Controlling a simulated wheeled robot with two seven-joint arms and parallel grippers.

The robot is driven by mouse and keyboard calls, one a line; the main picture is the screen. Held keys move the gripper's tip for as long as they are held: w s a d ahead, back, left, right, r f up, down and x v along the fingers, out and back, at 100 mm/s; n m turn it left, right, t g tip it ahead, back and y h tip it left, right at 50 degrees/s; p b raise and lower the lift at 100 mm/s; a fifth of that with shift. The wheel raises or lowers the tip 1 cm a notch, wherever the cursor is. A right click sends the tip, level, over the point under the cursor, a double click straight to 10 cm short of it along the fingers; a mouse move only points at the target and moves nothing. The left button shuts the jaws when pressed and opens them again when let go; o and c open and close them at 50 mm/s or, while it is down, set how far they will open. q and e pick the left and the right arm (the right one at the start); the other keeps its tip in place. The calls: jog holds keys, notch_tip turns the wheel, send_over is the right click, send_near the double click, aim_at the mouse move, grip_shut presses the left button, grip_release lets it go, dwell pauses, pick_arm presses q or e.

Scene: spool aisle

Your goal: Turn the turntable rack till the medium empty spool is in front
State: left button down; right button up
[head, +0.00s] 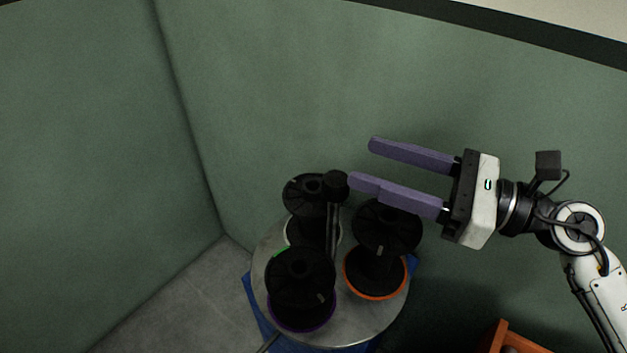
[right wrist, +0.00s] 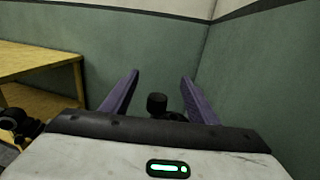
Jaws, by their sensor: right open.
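The turntable rack is a round grey disc (head: 365,322) on a blue base (head: 254,297), with a dark upright post topped by a black knob (head: 335,181). Three black spools stand on it: one with a purple lower rim (head: 300,276) at the front, one with an orange lower rim (head: 386,228) at the right, one with a pale lower part (head: 302,190) at the back left. I cannot tell which is the medium empty one. My right gripper (head: 362,162) is open and empty, its purple fingers above the right spool, tips near the knob. My left gripper is out of view.
Green walls meet in a corner behind the rack. Grey floor (head: 180,315) is clear at the left. An orange-brown wooden edge (head: 505,338) shows at the bottom right. The right wrist view shows a wooden table (right wrist: 40,65) at the left.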

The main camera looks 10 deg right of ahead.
jog(key=f+b, duration=0.4)
jog(key=f, duration=0.2)
jog(key=shift+w+b, duration=0.2)
jog(key=shift+b, duration=0.2)
jog(key=shift+f+b, duration=0.35)
jog(key=shift+f, duration=0.05)
jog(key=shift+w+f, duration=0.1)
jog(key=shift+w+a, duration=0.15)
jog(key=shift+a, duration=0.1)
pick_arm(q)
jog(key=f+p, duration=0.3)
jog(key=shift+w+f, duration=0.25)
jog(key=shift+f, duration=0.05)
pick_arm(e)
jog(key=x, duration=0.9)
jog(key=shift+w+a, duration=0.2)
jog(key=shift+a, duration=0.1)
